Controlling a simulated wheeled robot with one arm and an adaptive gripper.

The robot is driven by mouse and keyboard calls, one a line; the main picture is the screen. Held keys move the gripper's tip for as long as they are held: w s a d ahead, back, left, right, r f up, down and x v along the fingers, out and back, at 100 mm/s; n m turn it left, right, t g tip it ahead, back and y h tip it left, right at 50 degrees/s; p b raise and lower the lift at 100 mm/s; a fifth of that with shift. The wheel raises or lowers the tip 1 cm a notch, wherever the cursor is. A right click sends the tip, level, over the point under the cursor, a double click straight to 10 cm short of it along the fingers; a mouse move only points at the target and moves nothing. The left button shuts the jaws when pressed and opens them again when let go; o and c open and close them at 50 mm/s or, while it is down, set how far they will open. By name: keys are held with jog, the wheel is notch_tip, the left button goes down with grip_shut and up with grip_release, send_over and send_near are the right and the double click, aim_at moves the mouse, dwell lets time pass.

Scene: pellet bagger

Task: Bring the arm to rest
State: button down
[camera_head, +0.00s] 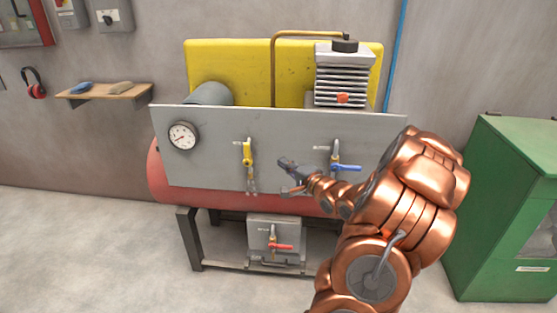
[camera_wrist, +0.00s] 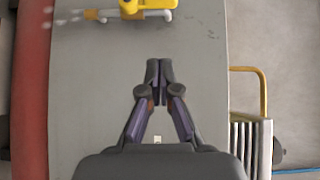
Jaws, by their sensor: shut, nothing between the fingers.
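My copper-coloured arm reaches in from the lower right in the head view. My gripper (camera_head: 287,177) is in front of the grey panel (camera_head: 215,160), between the yellow-handled valve (camera_head: 247,153) and the blue-handled valve (camera_head: 345,167). In the wrist view my gripper (camera_wrist: 159,66) has its fingertips together with nothing between them. The yellow valve handle (camera_wrist: 145,5) lies beyond the fingertips at the top edge of the wrist view, apart from them. The yellow handle hangs down along its pipe in the head view; the blue handle points sideways to the right.
A gauge (camera_head: 182,136) sits at the panel's left. A red-handled valve (camera_head: 280,246) is on a lower box. A red tank (camera_head: 160,178) lies behind the panel. A green cabinet (camera_head: 480,220) stands at right, near my arm. A wall shelf (camera_head: 105,94) is at left. Floor at lower left is clear.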

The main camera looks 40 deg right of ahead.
jog(key=shift+s, duration=0.8)
jog(key=shift+a, duration=0.1)
jog(key=w+a+f+n+g, duration=0.3)
jog(key=a+f+n+g, duration=0.1)
jog(key=a+g, duration=0.1)
jog(key=s+a+f+n+g+h, duration=0.1)
jog(key=s+a+n+g, duration=0.45)
jog(key=a, duration=0.25)
jog(key=s+a+r+n+g+y, duration=0.15)
jog(key=s+a+n+g, duration=0.3)
jog(key=s+a, duration=0.9)
jog(key=s+a+r+n+g+y, duration=0.15)
jog(key=s+a+n+g, duration=0.35)
jog(key=s+a, duration=0.8)
notch_tip(320, 180, up, 18)
jog(key=s+d+p, duration=0.2)
jog(key=p, duration=1.4)
jog(key=shift+d+r+h, duration=0.15)
jog(key=shift+d+h, duration=0.05)
jog(key=shift+h, duration=0.2)
